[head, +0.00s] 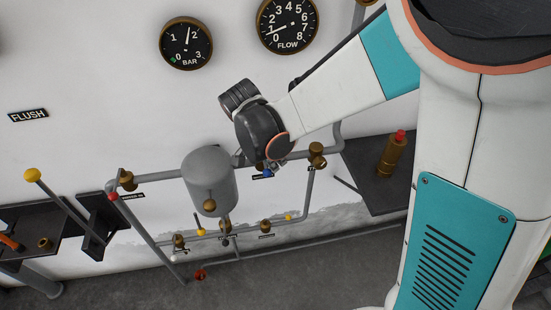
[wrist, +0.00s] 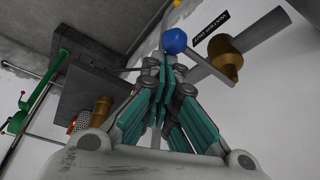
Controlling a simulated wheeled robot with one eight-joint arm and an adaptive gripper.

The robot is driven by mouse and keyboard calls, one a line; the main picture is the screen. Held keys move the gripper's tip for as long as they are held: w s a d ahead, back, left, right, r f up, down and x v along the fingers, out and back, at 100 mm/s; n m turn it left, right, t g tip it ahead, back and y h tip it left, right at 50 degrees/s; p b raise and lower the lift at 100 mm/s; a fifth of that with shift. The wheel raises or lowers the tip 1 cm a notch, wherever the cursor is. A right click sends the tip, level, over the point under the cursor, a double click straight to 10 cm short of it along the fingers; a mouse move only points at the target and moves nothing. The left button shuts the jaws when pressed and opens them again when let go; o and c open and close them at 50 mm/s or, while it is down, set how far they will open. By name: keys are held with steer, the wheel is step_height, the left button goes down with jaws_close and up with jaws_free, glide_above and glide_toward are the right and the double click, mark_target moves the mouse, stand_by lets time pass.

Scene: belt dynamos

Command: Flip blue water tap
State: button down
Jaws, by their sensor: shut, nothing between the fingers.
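The blue ball of the water tap (wrist: 175,41) shows in the wrist view, just beyond the tips of my gripper (wrist: 166,62). Whether the fingertips touch it cannot be told. A brass valve body (wrist: 226,58) on a grey pipe sits to its right, with a black label between them. In the head view the blue ball (head: 267,174) shows below my wrist, left of the brass valve (head: 317,152). My gripper's fingers are shut and empty in the wrist view; in the head view they are mostly hidden behind my wrist.
A grey tank (head: 210,178) stands left of my wrist, with pipes and several smaller valves below. A dark shelf (head: 376,195) with a brass red-topped piece (head: 393,152) is at right. A yellow-knobbed lever (head: 32,175) is far left. Gauges hang above.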

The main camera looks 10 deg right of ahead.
steer(key=w+d, duration=0.2)
steer(key=d, duration=0.2)
steer(key=w+a+p+v, duration=0.1)
steer(key=p+v, duration=0.5)
steer(key=v, duration=0.5)
steer(key=w+d+n+b, duration=0.2)
steer(key=d, duration=0.6)
steer(key=s+n+t+y+b, duration=0.1)
steer(key=s+n+b, duration=0.3)
steer(key=s, duration=0.6)
steer(key=s+d+n+t+y+b, duration=0.1)
steer(key=s+n+t+y+b, duration=0.1)
steer(key=s+n+t+b, duration=0.2)
steer(key=shift+s+f+n+t+y, duration=0.4)
steer(key=shift+s+n, duration=1.1)
steer(key=shift+s, duration=1.65)
steer(key=shift+d+f, duration=0.1)
